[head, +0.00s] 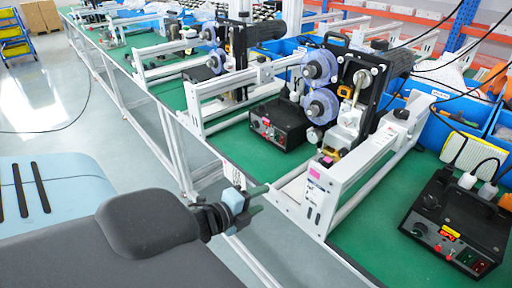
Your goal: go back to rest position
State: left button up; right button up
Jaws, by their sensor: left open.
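My left gripper (257,200) is in the lower middle of the head view, at the end of my dark arm. Its two fingers are apart, with nothing seen between them. It shows in front of the near edge of the green-topped workbench (262,160), beside the white frame of the nearest coder machine (330,190). I cannot tell how far it is from the frame. My right gripper is not in view.
Coder machines with clear blue-tinted reels (321,105) stand along the bench. A black control box (458,225) with cables is at the right, another (282,122) is farther back. Blue bins (440,122) line the far side. Open floor (50,95) lies at the left.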

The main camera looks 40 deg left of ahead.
pick_arm(q)
jog(key=shift+f, duration=0.1)
dwell(0.5)
jog(key=s+d+f+n+g+p, duration=0.1)
jog(key=s+d+f+n, duration=0.3)
jog(key=s, duration=0.4)
jog(key=s+d+f+n+g+p, duration=0.2)
jog(key=s+d+f+n+g, duration=0.1)
jog(key=s+d+f+n, duration=0.2)
jog(key=s+d+f+n+g+h+p, duration=0.1)
jog(key=s+d+f+n, duration=0.4)
jog(key=s+f+n, duration=0.2)
jog(key=s+f, duration=0.2)
jog(key=s, duration=0.2)
jog(key=shift+s+f+n+g, duration=0.3)
jog(key=shift+s+n+g, duration=0.1)
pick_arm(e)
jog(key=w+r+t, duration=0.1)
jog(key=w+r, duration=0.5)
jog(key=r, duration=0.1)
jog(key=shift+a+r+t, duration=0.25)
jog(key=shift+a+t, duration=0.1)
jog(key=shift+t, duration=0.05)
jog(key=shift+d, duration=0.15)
